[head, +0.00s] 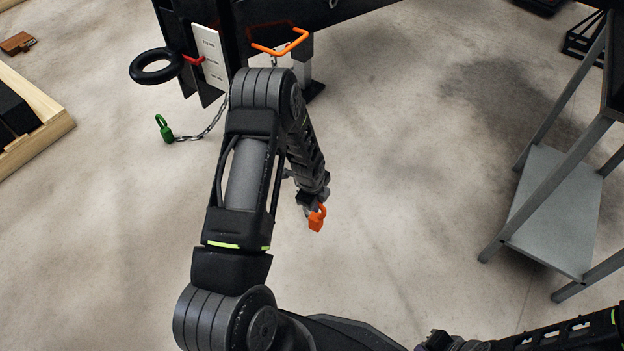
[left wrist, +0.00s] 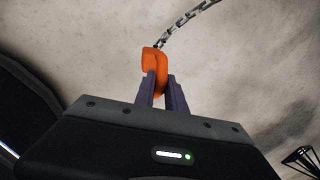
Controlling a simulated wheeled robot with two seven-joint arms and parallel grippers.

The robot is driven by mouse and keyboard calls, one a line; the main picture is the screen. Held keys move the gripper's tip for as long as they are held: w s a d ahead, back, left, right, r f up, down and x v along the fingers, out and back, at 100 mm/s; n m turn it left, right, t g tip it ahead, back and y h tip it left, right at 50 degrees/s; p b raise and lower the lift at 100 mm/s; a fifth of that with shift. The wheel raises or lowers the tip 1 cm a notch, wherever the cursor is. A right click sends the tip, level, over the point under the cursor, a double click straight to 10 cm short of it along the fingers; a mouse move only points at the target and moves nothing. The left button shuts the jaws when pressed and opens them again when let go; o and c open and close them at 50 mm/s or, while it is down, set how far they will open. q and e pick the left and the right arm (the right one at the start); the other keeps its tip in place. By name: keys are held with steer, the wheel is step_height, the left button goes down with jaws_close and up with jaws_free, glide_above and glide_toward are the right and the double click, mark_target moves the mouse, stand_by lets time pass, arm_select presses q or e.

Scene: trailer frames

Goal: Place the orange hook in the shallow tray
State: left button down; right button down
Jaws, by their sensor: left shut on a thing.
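The orange hook (head: 317,219) is held at the end of my left arm, above the concrete floor, right of the picture's middle line. My left gripper (head: 309,208) is shut on it. In the left wrist view the purple fingers of my left gripper (left wrist: 163,88) pinch the orange hook (left wrist: 153,62). A metal chain (left wrist: 185,25) runs up and right from behind the hook; I cannot tell whether it is joined to it. My right gripper (head: 438,341) is at the bottom edge, partly cut off, its jaws unclear. I cannot clearly identify a shallow tray.
A grey metal stand with a low shelf (head: 555,205) is at the right. A dark trailer frame with an orange handle (head: 281,45), a black ring (head: 157,66) and a green hook (head: 163,128) on a chain is at the top. A wooden crate (head: 38,143) lies left. Mid-right floor is clear.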

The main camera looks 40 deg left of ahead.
arm_select(q)
steer(key=w+d+r+n+y, duration=0.1)
steer(key=w+d+r+n, duration=0.35)
steer(key=r, duration=0.35)
steer(key=w+d+r+n+y, duration=0.1)
steer(key=w+d+r+n, duration=0.4)
steer(key=r, duration=0.4)
steer(key=d+r+n+g, duration=0.1)
steer(key=d+r+n, duration=0.2)
steer(key=r, duration=0.5)
steer(key=w+d+r+n+g, duration=0.1)
steer(key=d+r+n, duration=0.3)
steer(key=r, duration=0.4)
steer(key=shift+n, duration=0.25)
